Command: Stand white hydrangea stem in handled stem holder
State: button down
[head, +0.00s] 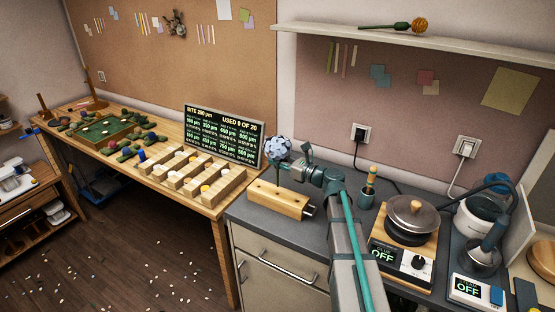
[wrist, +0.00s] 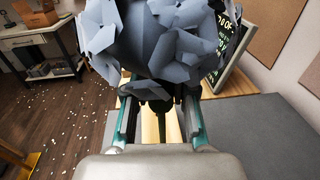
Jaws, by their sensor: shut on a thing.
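The white hydrangea (head: 278,147) has a pale blue-white faceted head, and its thin dark stem hangs below it, roughly upright. In the wrist view its head (wrist: 165,35) fills the top, with the green stem between the fingers. My gripper (head: 288,160) is shut on the stem just under the head; its teal fingers show in the wrist view (wrist: 159,105). The handled stem holder (head: 278,200) is a light wooden block on the grey counter, its dark handle at the right end. The stem's lower end is at or over the block's top; I cannot tell whether it is in a hole.
Left of the counter, a wooden table holds a sectioned tray (head: 197,178) and a board with green text (head: 222,136). To the right are a small cup (head: 367,193), a lidded pot (head: 411,216) and a kettle-like device (head: 482,215). The counter's front edge is near the holder.

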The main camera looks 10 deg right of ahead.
aim_at(278, 178)
jog(key=shift+f+b, duration=0.45)
jog(key=shift+f, duration=0.4)
jog(key=shift+f+b, duration=1.85)
jog(key=shift+f, duration=1.3)
dwell(1.4)
jog(key=c, duration=0.9)
grip_release()
jog(key=shift+o, duration=0.2)
jog(key=shift+s, duration=0.1)
jog(key=shift+v, duration=2.95)
jog(key=shift+d, duration=0.1)
